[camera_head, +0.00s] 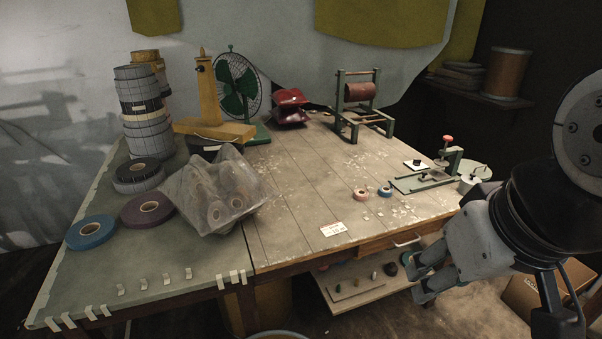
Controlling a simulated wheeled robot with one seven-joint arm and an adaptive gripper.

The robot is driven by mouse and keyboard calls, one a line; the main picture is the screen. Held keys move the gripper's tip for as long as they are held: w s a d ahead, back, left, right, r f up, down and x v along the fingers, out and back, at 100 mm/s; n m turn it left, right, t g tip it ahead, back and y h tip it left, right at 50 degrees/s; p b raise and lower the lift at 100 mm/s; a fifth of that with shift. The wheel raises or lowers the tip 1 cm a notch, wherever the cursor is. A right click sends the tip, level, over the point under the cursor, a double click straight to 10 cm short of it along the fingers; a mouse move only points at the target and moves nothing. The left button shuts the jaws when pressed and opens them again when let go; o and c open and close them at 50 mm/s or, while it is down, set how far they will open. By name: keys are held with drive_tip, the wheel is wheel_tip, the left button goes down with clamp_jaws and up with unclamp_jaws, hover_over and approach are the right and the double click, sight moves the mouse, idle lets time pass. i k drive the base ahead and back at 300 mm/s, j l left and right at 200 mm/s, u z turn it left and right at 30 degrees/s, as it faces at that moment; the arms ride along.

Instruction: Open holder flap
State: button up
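A small green holder (425,183) with an upright post and a red-orange knob (447,139) stands near the right edge of the worktable. It carries a small white plate with a dark knob on its left. Which part is its flap, and whether that flap is open or shut, I cannot tell at this size. My gripper (413,280) is at the lower right, in front of the table's front edge and below the holder in the picture. Its two fingers are apart with nothing visible between them. It is apart from the holder.
The worktable (310,195) has a drawer (390,240) with a handle at its front right. Two small tape rolls (372,192) lie left of the holder. A roller stand (357,105) is behind. A plastic bag, larger rolls and a green fan (238,85) occupy the left.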

sight(467, 167)
drive_tip(key=k+j+z, duration=0.1)
drive_tip(key=z, duration=0.25)
drive_tip(key=k+j+z, duration=0.1)
drive_tip(key=z, duration=0.3)
drive_tip(key=i+l+z, duration=0.1)
drive_tip(key=i+z, duration=0.15)
drive_tip(key=i+l+u, duration=0.15)
drive_tip(key=i+l, duration=0.45)
drive_tip(key=i, duration=0.2)
drive_tip(key=i+l+u, duration=0.15)
drive_tip(key=i+l, duration=0.5)
drive_tip(key=i, duration=0.1)
